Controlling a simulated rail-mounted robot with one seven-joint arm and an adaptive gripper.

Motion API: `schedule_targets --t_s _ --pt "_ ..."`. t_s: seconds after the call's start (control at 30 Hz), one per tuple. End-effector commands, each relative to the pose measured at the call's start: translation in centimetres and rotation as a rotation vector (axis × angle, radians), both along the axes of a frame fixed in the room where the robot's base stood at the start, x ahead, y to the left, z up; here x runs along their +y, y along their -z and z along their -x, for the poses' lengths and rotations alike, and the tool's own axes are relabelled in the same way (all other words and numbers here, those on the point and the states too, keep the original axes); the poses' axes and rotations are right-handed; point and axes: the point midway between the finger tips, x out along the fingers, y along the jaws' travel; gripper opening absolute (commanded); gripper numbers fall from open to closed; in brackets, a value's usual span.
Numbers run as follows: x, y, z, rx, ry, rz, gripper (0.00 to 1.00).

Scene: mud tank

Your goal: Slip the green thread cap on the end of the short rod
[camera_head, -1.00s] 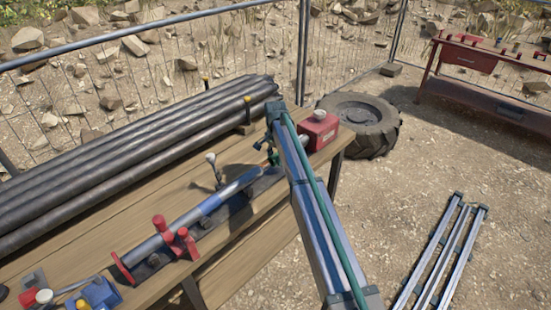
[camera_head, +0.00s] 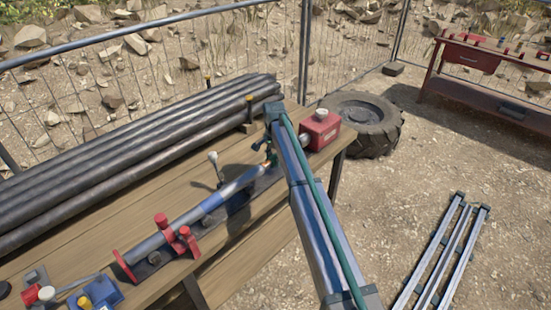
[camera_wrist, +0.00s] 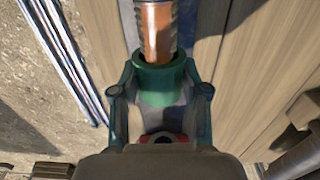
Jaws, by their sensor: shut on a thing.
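The short rod (camera_head: 225,192) lies in a holder on the workbench, grey with a blue band. Its copper-coloured threaded end (camera_wrist: 158,30) comes down from the top of the wrist view. The green thread cap (camera_wrist: 160,90) sits between the fingers of my gripper (camera_wrist: 160,82), which is shut on it. The cap's open mouth faces the rod, and the two look in line. The rod's tip appears at or just inside the mouth; the depth is hard to tell. In the head view, the arm partly hides the cap and gripper.
Red clamps (camera_head: 165,228) hold the rod's near part. A small lever (camera_head: 214,160) stands beside it. Long dark pipes (camera_head: 130,150) lie along the bench's back. A red box (camera_head: 320,130) stands at the bench's right end, close to my arm. A tyre (camera_head: 360,122) lies beyond.

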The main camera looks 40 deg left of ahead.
Motion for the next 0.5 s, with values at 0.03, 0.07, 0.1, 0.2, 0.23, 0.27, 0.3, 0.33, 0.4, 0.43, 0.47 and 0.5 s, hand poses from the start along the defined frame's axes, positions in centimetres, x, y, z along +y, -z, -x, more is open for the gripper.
schedule_targets --t_s 0.03,0.07,0.1,0.2,0.23,0.27,0.3,0.33,0.4,0.43,0.47,0.5 --pt "0.0 0.0 0.2 0.000 0.000 0.000 0.23" --pt "0.0 0.0 0.3 0.000 0.000 0.000 0.23" --pt "0.0 0.0 0.4 0.000 0.000 0.000 0.23" --pt "0.0 0.0 0.7 0.000 0.000 0.000 0.23" --pt "0.0 0.0 0.7 0.000 0.000 0.000 0.23" --pt "0.0 0.0 0.8 0.000 0.000 0.000 0.23" --pt "0.0 0.0 0.9 0.000 0.000 0.000 0.23" --pt "0.1 0.0 1.0 0.000 0.000 0.000 0.23" --pt "0.1 0.0 1.2 0.000 0.000 0.000 0.23" --pt "0.1 0.0 1.3 0.000 0.000 0.000 0.23" --pt "0.1 0.0 1.4 0.000 0.000 0.000 0.23" --pt "0.1 0.0 1.5 0.000 0.000 0.000 0.23"
